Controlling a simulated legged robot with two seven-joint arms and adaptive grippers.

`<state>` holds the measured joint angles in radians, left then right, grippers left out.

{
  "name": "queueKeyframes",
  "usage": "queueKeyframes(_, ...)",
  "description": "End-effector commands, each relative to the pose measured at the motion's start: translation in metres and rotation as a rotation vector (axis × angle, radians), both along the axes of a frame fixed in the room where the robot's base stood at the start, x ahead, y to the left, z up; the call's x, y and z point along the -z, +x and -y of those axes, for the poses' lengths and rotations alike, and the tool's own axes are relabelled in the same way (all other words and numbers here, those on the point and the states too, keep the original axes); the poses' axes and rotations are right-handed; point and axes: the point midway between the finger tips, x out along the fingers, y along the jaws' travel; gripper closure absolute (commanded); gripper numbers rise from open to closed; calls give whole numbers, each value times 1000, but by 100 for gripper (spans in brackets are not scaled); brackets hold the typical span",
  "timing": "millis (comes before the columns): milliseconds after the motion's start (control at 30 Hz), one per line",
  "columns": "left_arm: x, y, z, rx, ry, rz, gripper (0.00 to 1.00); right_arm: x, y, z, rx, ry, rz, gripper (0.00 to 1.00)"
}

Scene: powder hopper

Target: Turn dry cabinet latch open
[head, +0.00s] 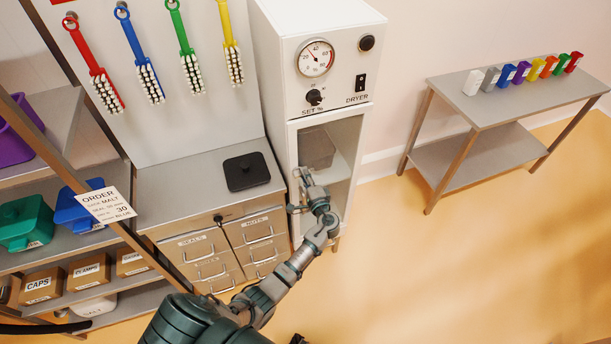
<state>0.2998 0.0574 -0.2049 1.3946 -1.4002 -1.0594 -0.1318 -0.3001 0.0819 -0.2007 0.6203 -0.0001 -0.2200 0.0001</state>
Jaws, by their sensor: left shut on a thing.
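The dry cabinet (330,112) is a tall white box with a dial, a knob and a switch marked DRYER on its upper panel. Its glass-fronted door (345,135) is below and looks shut. My left gripper (300,190) is at the door's left edge, about halfway down, and is shut on the latch there. The gripper and wrist cover most of the latch, so its angle cannot be read. My right gripper is not in view.
A grey counter with drawers (165,200) and a black scale-like pad (246,171) stands left of the cabinet. Brushes hang above it. A shelf with bins (25,222) is further left.

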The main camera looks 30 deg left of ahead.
Motion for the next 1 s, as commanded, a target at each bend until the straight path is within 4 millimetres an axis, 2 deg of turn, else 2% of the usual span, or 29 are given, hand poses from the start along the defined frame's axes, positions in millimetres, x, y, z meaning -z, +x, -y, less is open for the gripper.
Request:
queueKeyframes(267, 1, 0, 0, 2, 1, -2, 100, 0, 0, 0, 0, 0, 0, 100)
queueKeyframes(300, 1, 0, 0, 2, 1, -2, 79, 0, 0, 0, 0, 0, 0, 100)
queueKeyframes(400, 1, 0, 0, 2, 0, -1, 58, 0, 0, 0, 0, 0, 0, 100)
queueKeyframes(767, 0, -4, 5, 1, -1, 1, 58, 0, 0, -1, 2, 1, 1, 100)
queueKeyframes(1000, 2, -33, 40, 3, -2, -2, 58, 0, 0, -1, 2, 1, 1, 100)
